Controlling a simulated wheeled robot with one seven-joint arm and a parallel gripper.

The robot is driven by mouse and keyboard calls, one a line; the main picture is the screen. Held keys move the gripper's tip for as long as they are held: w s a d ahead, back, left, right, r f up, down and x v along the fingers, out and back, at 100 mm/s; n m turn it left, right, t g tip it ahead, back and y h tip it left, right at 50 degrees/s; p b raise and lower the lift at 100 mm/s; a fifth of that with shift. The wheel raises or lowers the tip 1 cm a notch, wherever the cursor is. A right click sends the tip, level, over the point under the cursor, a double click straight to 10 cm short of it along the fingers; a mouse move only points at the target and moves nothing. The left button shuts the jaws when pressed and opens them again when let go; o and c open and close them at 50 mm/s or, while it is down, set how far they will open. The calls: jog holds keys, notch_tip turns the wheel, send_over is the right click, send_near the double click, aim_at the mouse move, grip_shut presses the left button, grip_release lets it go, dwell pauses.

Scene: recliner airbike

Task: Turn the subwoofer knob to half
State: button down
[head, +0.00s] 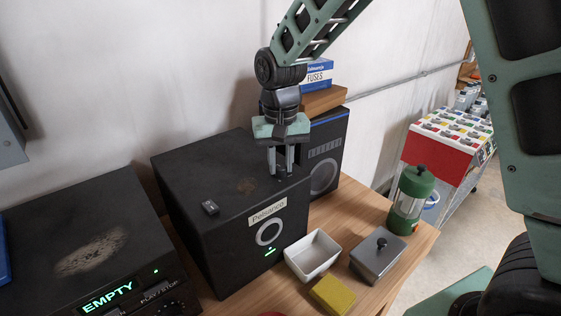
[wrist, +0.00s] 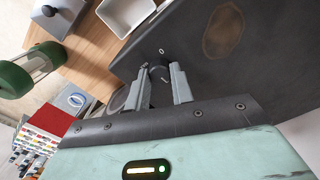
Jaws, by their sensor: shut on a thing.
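My gripper (head: 281,170) points down over that corner. In the wrist view my gripper (wrist: 159,80) has one finger on each side of the knob, shut on it. The knob's exact setting is hard to read, and the fingers mostly hide it in the head view.
Behind is another black speaker (head: 325,155) with a wooden block and a fuses box (head: 318,75). A white dish (head: 313,256), grey lidded box (head: 377,256), yellow sponge (head: 332,296) and green French press (head: 410,200) stand right.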

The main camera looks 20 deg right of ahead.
aim_at(281, 166)
jog(key=shift+r+m, duration=0.1)
jog(key=shift+m, duration=0.4)
jog(key=c, duration=1.2)
grip_release()
notch_tip(281, 166, up, 17)
jog(key=b, duration=0.3)
jog(key=shift+r+b, duration=0.15)
jog(key=shift+b, duration=0.2)
jog(key=s+a+f+n+b, duration=0.3)
jog(key=s+a+f+n, duration=0.3)
jog(key=s+f, duration=0.7)
jog(key=s+f+n+b, duration=0.1)
jog(key=s+f+n, duration=0.3)
jog(key=s+f, duration=0.6)
jog(key=s, duration=0.4)
jog(key=shift+s+f+n+y+b, duration=0.15)
jog(key=shift+f+n+y+b, duration=0.15)
jog(key=shift+f+b, duration=0.05)
